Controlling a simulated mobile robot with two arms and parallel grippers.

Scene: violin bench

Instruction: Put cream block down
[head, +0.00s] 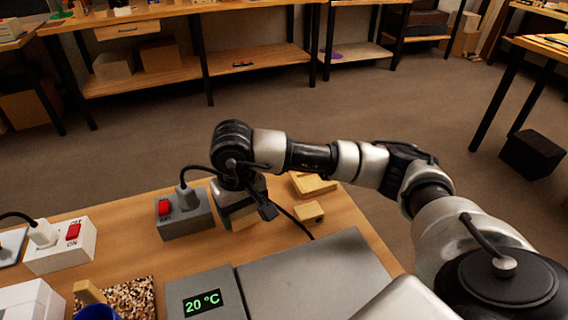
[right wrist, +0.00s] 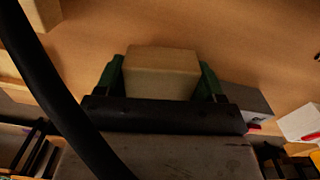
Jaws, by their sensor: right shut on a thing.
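The cream block (right wrist: 160,72) is between the green fingers of my right gripper (right wrist: 160,84) in the right wrist view. The gripper is shut on its two sides, with the block's top and front faces showing. In the head view my right gripper (head: 238,212) points down over the wooden bench (head: 145,225), just right of a grey switch box. The block is mostly hidden there by the gripper and wrist. I cannot tell whether it touches the bench top. My left gripper is not in view.
The grey switch box (head: 187,222) with a plug stands close left of the gripper. Wooden pieces (head: 309,212) (head: 313,184) lie to its right. A grey plate unit (head: 315,275) reading 20 °C is in front, with a dark cable near it. A white switch box (head: 60,252) stands at left.

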